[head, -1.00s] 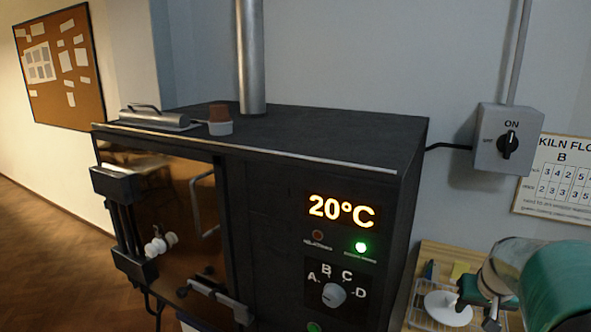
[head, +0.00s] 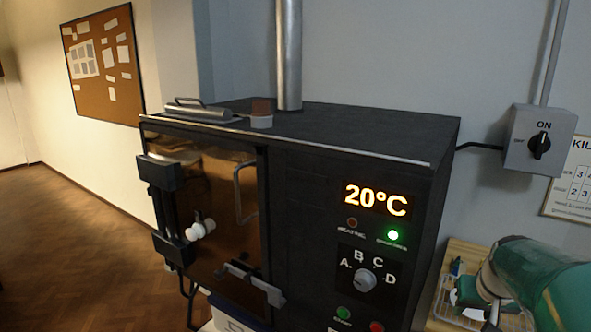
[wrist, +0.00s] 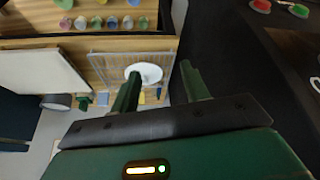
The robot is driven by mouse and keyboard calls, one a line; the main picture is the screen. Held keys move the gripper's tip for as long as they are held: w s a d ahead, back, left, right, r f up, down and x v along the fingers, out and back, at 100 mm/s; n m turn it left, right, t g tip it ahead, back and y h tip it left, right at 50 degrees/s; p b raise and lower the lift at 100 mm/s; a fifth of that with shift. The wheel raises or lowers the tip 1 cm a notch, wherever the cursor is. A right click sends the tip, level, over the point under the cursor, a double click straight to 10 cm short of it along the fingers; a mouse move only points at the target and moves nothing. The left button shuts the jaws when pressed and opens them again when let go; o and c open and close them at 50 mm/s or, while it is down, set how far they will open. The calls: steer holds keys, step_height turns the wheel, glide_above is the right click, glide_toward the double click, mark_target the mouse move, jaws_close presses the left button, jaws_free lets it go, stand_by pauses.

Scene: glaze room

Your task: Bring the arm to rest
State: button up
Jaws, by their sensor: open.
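My gripper (wrist: 160,88) is open, with its two dark green fingers apart and nothing between them in the wrist view. In the head view my green and grey arm is at the lower right, to the right of the black kiln (head: 310,220). The gripper end (head: 472,290) is low there, over a wooden surface, and is partly cut off or unclear.
The kiln's front shows 20°C, a lit green lamp (head: 393,236) and a selector knob (head: 365,281). A wall switch (head: 540,142) is at the right. Several small coloured pots (wrist: 95,22) and a white board (wrist: 40,75) are near the gripper. Open floor (head: 75,250) lies at the left.

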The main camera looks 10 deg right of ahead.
steer(key=s+a+r+n, duration=0.1)
steer(key=s+a, duration=0.2)
steer(key=a, duration=0.6)
steer(key=s+a+r+n+y, duration=0.1)
steer(key=s+a, duration=0.3)
steer(key=a, duration=0.4)
steer(key=s+a+r+n+t+y, duration=0.1)
steer(key=s+a, duration=0.3)
steer(key=a, duration=0.5)
steer(key=shift+s+a+n, duration=0.2)
steer(key=shift+a+n, duration=0.15)
steer(key=shift+n, duration=0.55)
steer(key=shift+r, duration=0.1)
steer(key=shift+c, duration=1.1)
steer(key=shift+d, duration=0.25)
